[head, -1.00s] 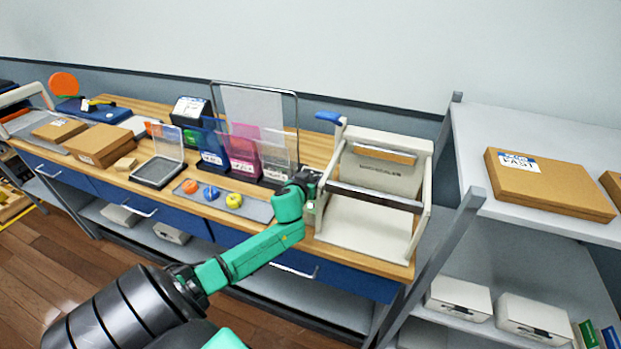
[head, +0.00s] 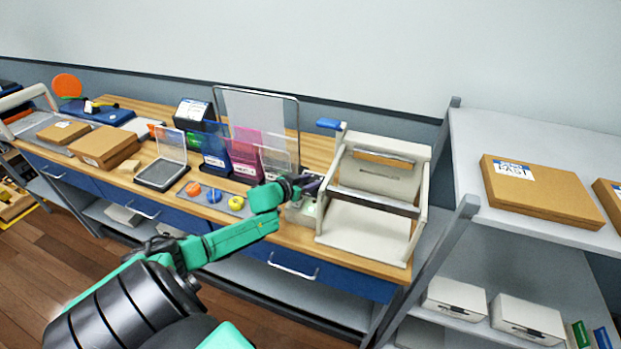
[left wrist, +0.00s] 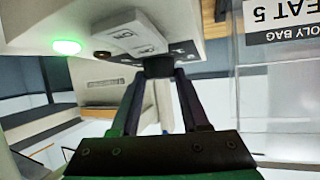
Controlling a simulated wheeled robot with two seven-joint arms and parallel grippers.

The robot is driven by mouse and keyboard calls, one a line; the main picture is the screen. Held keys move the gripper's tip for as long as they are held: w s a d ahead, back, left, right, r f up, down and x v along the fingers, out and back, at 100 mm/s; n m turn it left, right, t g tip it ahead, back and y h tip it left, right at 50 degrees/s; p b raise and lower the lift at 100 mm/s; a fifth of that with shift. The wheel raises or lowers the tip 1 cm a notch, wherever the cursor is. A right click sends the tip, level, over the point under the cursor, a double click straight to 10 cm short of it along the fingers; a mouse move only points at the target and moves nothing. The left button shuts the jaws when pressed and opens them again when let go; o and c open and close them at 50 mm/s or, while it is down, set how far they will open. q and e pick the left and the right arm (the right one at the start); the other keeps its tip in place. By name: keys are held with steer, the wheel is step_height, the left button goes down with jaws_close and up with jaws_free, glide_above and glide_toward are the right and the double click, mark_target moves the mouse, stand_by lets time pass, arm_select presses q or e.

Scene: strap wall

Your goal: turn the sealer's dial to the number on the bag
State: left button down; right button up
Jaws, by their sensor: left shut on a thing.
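The sealer (head: 366,225), a cream machine with a blue-tipped lever, stands at the right end of the bench. My left gripper (head: 312,187) is at its left side, by the control box (head: 301,215). In the left wrist view its fingers (left wrist: 158,72) are shut on the small dark dial (left wrist: 158,64) on the sealer's panel. The dial's pointer and scale cannot be read. A clear bag (left wrist: 280,85) at the right of that view has an upside-down white label (left wrist: 283,17), partly cut off, reading "EAT 5" and "OLY BAG". My right gripper is not in view.
A green light (left wrist: 66,47) glows on the sealer. Coloured knobs lie on a grey mat (head: 222,200) left of my gripper, with blue and pink bag holders (head: 243,160) behind. A shelf (head: 540,135) with cardboard boxes stands at the right.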

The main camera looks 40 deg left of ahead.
arm_select(q)
steer(key=c, duration=0.5)
jaws_free()
steer(key=shift+o, duration=0.5)
steer(key=shift+s, duration=0.5)
steer(key=p+v, duration=0.1)
steer(key=v, duration=1.2)
steer(key=shift+s+r, duration=0.25)
